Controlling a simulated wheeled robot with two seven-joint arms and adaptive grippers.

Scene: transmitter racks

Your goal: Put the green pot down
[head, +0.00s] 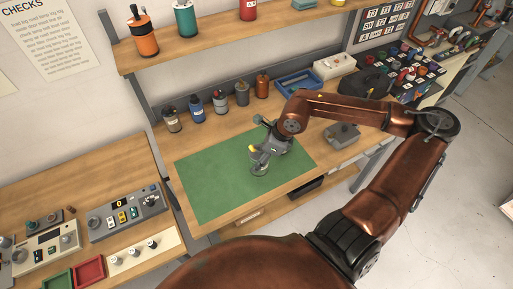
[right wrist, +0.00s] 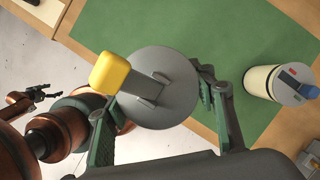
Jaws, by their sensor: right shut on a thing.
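My right gripper (head: 262,158) is over the right part of the green mat (head: 215,180). It is shut on a pot (right wrist: 165,90) with a round grey top and a yellow knob (right wrist: 110,73). The pot's side is mostly hidden, so I cannot make out its body colour. The fingers grip it from both sides in the right wrist view. I cannot tell whether its base touches the mat. What looks like my left gripper (right wrist: 48,93) is small in the right wrist view, away from the bench over the floor.
Several small pots, including a blue one (head: 196,113), line the bench behind the mat. A teal pot (head: 185,20) stands on the shelf above. A cream pot (right wrist: 262,82) is near the mat's edge. A grey box (head: 342,134) sits to the right. The mat's left part is clear.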

